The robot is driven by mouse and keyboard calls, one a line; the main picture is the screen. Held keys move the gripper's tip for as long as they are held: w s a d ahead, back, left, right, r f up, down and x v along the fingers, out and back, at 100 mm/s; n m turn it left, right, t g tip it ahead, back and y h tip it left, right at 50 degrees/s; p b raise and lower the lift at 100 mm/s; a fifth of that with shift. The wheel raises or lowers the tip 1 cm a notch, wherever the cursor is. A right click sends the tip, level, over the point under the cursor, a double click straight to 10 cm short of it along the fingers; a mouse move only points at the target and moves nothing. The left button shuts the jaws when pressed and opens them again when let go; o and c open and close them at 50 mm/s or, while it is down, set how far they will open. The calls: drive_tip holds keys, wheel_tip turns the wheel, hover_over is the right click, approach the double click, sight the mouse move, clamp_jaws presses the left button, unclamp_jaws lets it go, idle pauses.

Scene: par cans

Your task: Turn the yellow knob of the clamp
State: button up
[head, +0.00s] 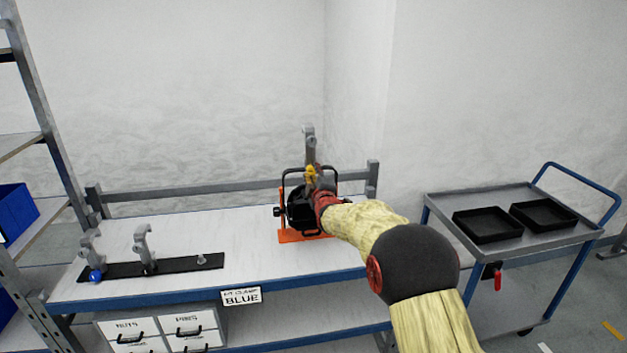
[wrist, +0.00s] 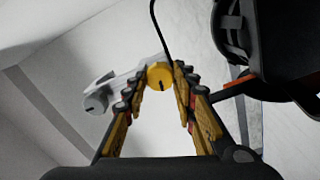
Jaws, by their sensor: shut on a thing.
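The clamp (head: 309,135) is a grey metal hook standing up above the black par can on the bench. In the wrist view the same clamp (wrist: 118,83) lies tilted beyond my fingers. Its yellow knob (wrist: 160,76) faces the camera, with a dark slot line on it. My gripper (wrist: 160,80) has one finger on each side of the knob and is shut on it. In the head view my gripper (head: 311,176) is at the clamp's lower part, above the par can, and the knob cannot be told apart from the yellow fingers.
The black par can (head: 299,208) stands on an orange stand (head: 292,237) right under my gripper; its body fills the wrist view's upper right. A black strip (head: 190,265) with two clamps, one blue-knobbed, lies at the bench's left. A trolley (head: 470,203) with black trays stands right.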

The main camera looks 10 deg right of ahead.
drive_tip(key=n+b, duration=0.2)
drive_tip(key=n, duration=0.2)
drive_tip(key=shift+f+n, duration=0.1)
drive_tip(key=shift+n, duration=0.2)
drive_tip(key=shift+n+b, duration=0.55)
drive_tip(key=shift+n, duration=0.95)
drive_tip(key=o, duration=1.2)
drive_tip(key=shift+c, duration=0.2)
drive_tip(key=s, duration=1.2)
